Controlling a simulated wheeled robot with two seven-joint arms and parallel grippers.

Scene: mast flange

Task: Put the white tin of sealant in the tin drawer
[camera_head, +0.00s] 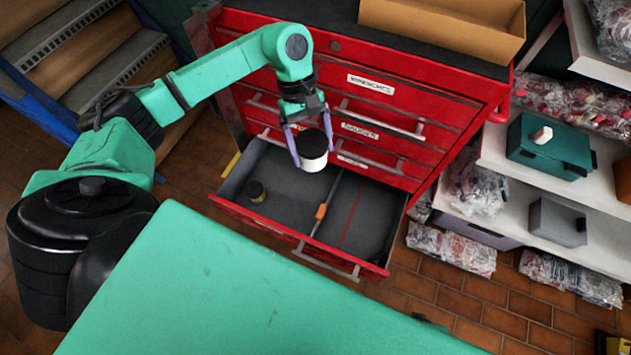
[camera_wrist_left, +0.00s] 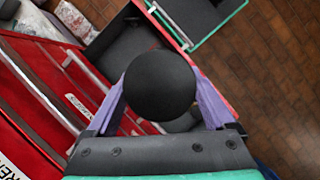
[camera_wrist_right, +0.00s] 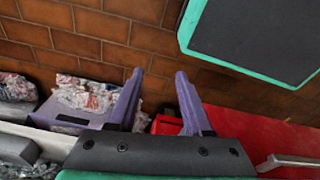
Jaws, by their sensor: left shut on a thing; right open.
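The white tin (camera_head: 312,163) with a black lid is held upright between the purple fingers of my left gripper (camera_head: 311,146), above the left part of the open drawer. In the left wrist view its round black lid (camera_wrist_left: 160,86) sits between the fingers and hides much of what lies below. The open drawer (camera_head: 290,200) is the low one of the red cabinet, grey inside. A small dark tin (camera_head: 256,191) stands in its left part. An orange-handled tool (camera_head: 321,212) lies near the divider. My right gripper (camera_wrist_right: 160,95) is open and empty, above the floor.
The red cabinet (camera_head: 390,90) has closed labelled drawers above and an open cardboard box (camera_head: 445,25) on top. Shelves (camera_head: 530,180) with bagged goods and boxes stand at the right. A green-topped surface (camera_head: 230,300) fills the front. The drawer's right part is mostly clear.

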